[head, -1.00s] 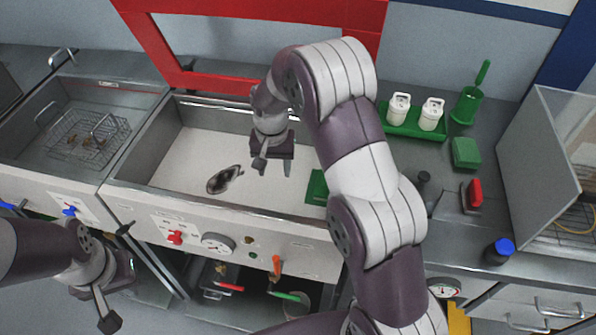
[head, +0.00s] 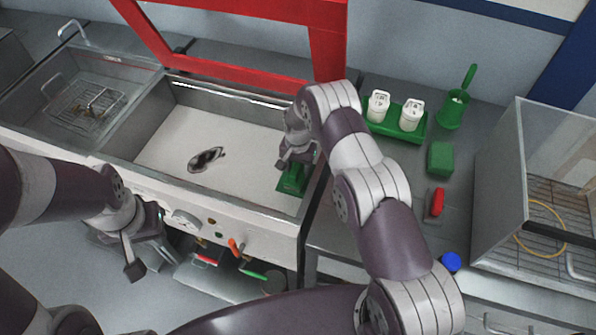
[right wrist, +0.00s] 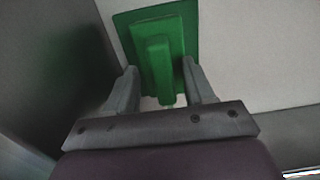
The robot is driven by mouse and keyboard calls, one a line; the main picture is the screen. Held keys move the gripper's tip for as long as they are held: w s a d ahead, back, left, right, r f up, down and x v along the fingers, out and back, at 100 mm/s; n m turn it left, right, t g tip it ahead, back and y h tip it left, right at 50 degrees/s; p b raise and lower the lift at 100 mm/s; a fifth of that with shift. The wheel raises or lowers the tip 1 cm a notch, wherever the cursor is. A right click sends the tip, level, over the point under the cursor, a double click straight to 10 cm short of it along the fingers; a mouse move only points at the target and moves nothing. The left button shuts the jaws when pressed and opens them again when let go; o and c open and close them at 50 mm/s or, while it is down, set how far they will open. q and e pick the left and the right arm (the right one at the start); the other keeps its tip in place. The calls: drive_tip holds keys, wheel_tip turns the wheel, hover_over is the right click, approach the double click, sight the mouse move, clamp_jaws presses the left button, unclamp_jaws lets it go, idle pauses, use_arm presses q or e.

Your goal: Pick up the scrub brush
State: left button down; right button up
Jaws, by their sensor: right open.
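A green flat square with a raised green grip, which looks like the scrub brush (head: 291,183), lies at the right end of the white-floored basin (head: 240,150). It also shows in the right wrist view (right wrist: 155,55). My right gripper (head: 296,164) is over it, pointing down. In the right wrist view my right gripper's two fingers (right wrist: 160,80) are apart, one on each side of the raised grip, with gaps visible; whether they touch it is not clear. My left gripper (head: 140,255) hangs in front of the counter, away from the brush; its jaw opening is unclear.
The basin's right wall is close to my right gripper. On the counter at right are a green tray (head: 395,128) with white bottles, a green block (head: 440,158), a red-handled item (head: 436,203) and a glass-sided box (head: 500,190).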

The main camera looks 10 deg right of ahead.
drive_tip(key=shift+a, duration=0.25)
drive_tip(key=shift+c, duration=1.2)
clamp_jaws()
use_arm(q)
drive_tip(key=shift+a+f, duration=0.1)
drive_tip(key=shift+a, duration=0.05)
use_arm(e)
drive_tip(key=shift+r, duration=0.1)
